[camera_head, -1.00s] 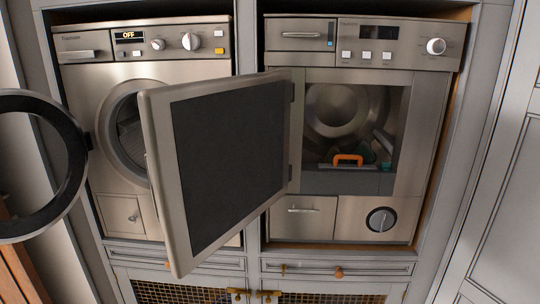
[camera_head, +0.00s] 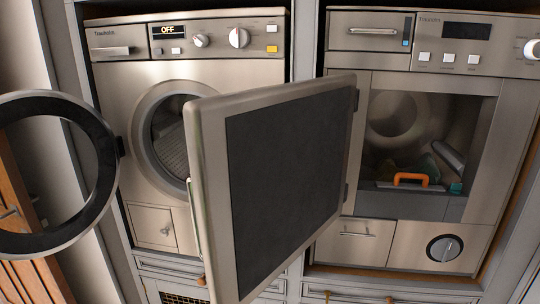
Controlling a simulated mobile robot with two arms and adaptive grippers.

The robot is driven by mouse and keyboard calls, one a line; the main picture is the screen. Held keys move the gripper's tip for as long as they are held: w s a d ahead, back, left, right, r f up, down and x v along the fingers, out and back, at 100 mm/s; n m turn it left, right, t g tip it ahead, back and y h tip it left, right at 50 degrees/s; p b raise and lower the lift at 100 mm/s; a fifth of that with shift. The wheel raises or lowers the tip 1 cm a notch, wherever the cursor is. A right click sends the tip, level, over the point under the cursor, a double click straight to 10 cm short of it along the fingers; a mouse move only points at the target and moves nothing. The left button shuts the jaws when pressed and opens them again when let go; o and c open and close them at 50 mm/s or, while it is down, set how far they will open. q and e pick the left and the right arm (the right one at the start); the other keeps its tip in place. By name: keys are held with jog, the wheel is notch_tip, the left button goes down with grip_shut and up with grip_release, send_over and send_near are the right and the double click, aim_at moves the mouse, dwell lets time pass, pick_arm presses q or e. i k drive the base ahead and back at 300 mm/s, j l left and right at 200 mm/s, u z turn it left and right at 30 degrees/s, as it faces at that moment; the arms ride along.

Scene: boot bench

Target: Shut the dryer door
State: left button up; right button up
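The dryer (camera_head: 410,64) stands at the right in the head view. Its square door (camera_head: 285,180) is swung wide open to the left, hinged at the left side of the opening, and covers part of the washer. The door has a dark inner panel and a metal frame, with a handle (camera_head: 194,225) at its free left edge. Inside the dryer lie an orange-handled thing (camera_head: 410,179) and some greenish items that I cannot make out. Neither gripper is in view.
The washer (camera_head: 120,80) at the left shows "OFF", and its round door (camera_head: 108,165) hangs open to the left. Cabinet fronts with wooden knobs (camera_head: 390,299) run below both machines. A wooden slatted piece (camera_head: 28,275) stands at the lower left.

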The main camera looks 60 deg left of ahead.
aim_at(267, 177)
jog(key=j, duration=1.15)
jog(key=i+j, duration=0.1)
jog(key=j, duration=1.05)
